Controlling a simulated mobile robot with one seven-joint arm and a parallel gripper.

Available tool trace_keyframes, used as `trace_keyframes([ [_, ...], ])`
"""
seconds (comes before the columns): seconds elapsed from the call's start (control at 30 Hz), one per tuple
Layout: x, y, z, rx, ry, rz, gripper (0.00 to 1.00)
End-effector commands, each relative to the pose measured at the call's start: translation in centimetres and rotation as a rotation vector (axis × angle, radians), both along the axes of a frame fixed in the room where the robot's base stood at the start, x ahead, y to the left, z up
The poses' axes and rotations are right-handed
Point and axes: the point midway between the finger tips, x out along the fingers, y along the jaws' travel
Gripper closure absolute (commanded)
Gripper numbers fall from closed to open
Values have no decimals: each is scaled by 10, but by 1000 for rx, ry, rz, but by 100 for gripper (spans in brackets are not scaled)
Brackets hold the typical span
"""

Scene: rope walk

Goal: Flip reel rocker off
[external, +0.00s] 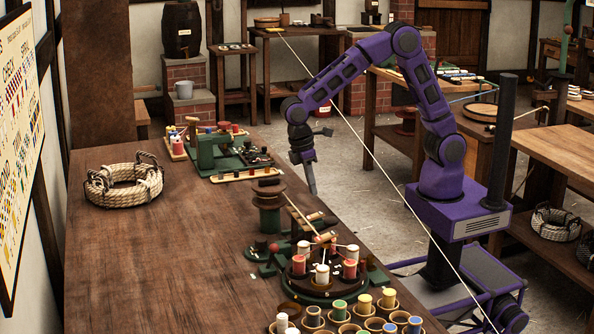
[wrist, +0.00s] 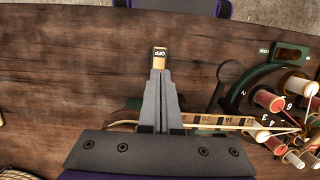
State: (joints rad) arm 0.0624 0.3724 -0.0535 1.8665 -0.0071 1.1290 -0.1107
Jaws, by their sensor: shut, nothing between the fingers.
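In the wrist view a small block with a brass-coloured face and a dark panel lettered "OFF" (wrist: 160,57) lies just beyond my fingertips; it appears to be the reel rocker's marking. Which way the rocker is tipped I cannot tell, and its near part is hidden by the fingers. My gripper (wrist: 158,76) is shut and empty, its tips right at the block's near edge; whether they touch it is unclear. In the external view my gripper (external: 312,190) points down near the table's right edge, and I cannot make out the rocker there.
The long wooden table (external: 160,260) has bare room at left. A green winding stand with bobbins (external: 320,268) stands in front of the gripper in the external view. A numbered strip (wrist: 205,121) lies right of the fingers.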

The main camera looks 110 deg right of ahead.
Motion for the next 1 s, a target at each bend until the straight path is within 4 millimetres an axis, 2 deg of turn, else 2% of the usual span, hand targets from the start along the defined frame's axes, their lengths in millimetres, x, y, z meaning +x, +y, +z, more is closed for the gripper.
trace_keyframes([
  [0.03, -4, 0, -14, 1, 5, 0, 100],
  [0.1, -7, 0, -26, 1, 4, 0, 100],
  [0.33, -13, 0, -56, 1, 1, 0, 100],
  [0.5, -15, 0, -63, 1, 0, 0, 100],
  [1.0, -16, 0, -66, 1, -26, 0, 100],
])
